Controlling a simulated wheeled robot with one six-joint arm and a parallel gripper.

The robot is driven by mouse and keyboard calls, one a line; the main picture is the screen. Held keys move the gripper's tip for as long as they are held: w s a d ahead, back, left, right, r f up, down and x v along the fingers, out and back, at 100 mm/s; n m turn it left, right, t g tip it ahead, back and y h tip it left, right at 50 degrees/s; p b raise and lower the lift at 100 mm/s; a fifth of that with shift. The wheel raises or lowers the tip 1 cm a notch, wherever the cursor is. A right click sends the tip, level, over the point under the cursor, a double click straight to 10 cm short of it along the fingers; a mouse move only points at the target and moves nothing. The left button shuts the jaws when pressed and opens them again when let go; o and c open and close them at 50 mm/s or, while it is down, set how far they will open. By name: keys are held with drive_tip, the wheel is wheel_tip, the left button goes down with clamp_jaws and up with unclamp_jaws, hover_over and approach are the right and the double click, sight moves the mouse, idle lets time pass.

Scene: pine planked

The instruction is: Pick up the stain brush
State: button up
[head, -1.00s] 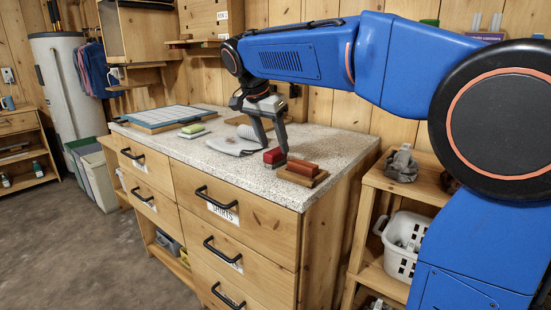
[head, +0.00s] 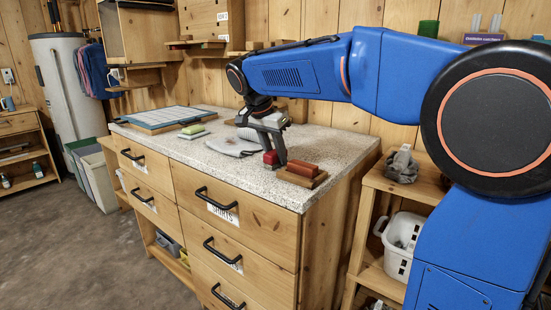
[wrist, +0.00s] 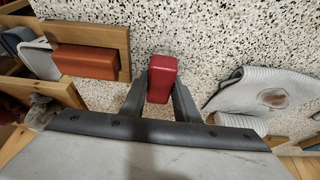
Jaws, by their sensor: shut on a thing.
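A small red block-like thing, which I take for the stain brush (head: 271,158), is at the front of the speckled counter. It also shows in the wrist view (wrist: 162,76). My gripper (head: 274,160) points down and is shut on it, with one finger on each side. The fingers hide parts of its sides, and I cannot tell whether it is clear of the counter. A grey cloth (head: 234,147) with a brownish stain lies just left of my gripper; the stain shows clearly in the wrist view (wrist: 273,98).
An orange-red block (head: 302,168) sits on a wooden board (head: 291,178) right of my gripper, near the counter's front edge. A green-topped block (head: 193,129) and a flat panelled board (head: 160,118) lie farther left. Open speckled counter (head: 325,145) lies behind the orange-red block.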

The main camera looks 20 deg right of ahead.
sight(275, 151)
wheel_tip(275, 151, up, 10)
idle(0.6)
drive_tip(key=o, duration=0.5)
drive_tip(key=c, duration=0.3)
drive_tip(key=shift+c, duration=0.2)
